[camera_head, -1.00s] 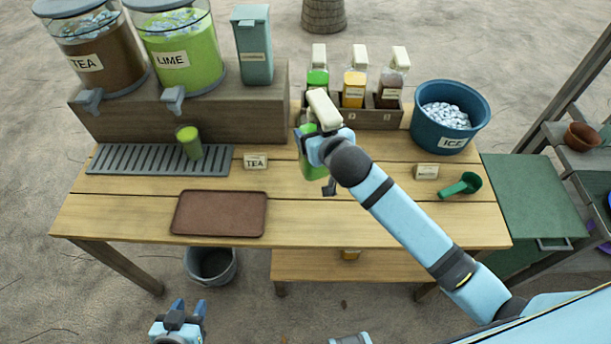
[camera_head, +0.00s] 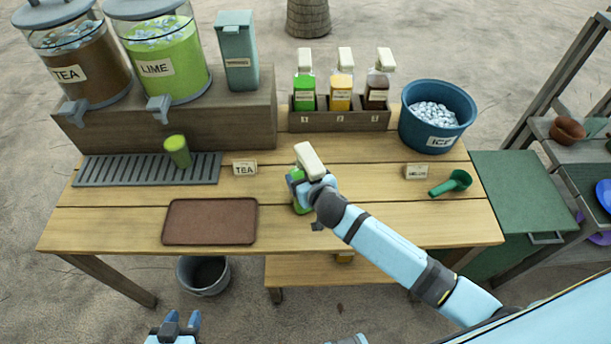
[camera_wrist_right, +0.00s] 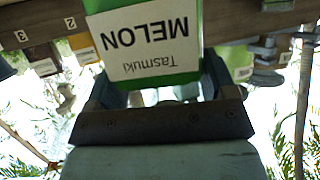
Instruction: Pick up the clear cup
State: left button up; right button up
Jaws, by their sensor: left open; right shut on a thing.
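The clear cup (camera_head: 178,152) stands on the slatted grey drip tray (camera_head: 110,170) at the left of the table and looks filled with green liquid. My right gripper (camera_head: 305,192) is shut on a green bottle with a white cap (camera_head: 309,160), to the right of the cup and apart from it. The bottle's label reads MELON in the right wrist view (camera_wrist_right: 150,45). The gripper partly hides the bottle in the head view. My left gripper (camera_head: 173,326) is open and empty at the bottom edge, in front of the table and far from the cup.
Tea (camera_head: 75,60) and lime (camera_head: 160,55) dispensers stand behind the cup. A bottle rack (camera_head: 362,121), an ice bucket (camera_head: 437,115) and a green scoop (camera_head: 452,183) are at the back and right. A brown tray (camera_head: 210,221) lies front left. The table's front middle is clear.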

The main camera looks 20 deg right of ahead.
jog(key=shift+r, duration=0.1)
jog(key=o, duration=1.8)
jog(key=shift+f, duration=0.2)
